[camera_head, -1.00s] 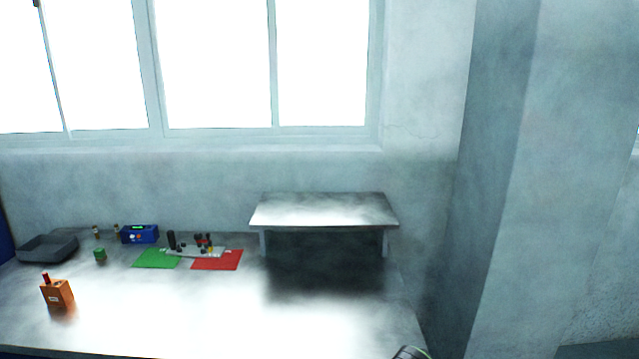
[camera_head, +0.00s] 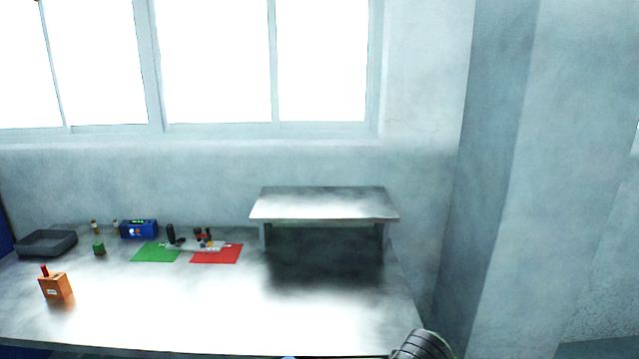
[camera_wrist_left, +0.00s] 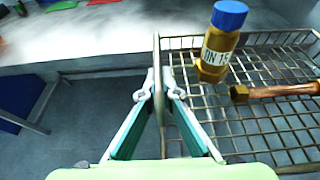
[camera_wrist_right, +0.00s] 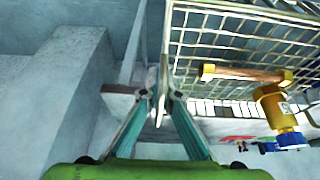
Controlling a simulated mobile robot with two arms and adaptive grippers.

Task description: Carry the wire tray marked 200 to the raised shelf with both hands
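The wire tray (camera_wrist_left: 275,120) is a metal mesh basket, seen in both wrist views (camera_wrist_right: 225,48). My left gripper (camera_wrist_left: 160,82) is shut on an upright edge at one end, and my right gripper (camera_wrist_right: 160,92) is shut on the opposite end. The tray holds a yellow part with a blue cap (camera_wrist_left: 222,42), labelled "DN 15", and a copper pipe piece (camera_wrist_left: 285,90). No mark 200 is readable. The raised shelf (camera_head: 322,206) stands empty at the table's back right in the head view. The grippers are below the head view.
The grey table (camera_head: 200,315) is clear in front of the shelf. To its left lie a red mat (camera_head: 217,254), a green mat (camera_head: 156,253), a blue device (camera_head: 138,229), a dark tray (camera_head: 46,243) and an orange block (camera_head: 55,287). A wall pillar (camera_head: 540,180) stands right.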

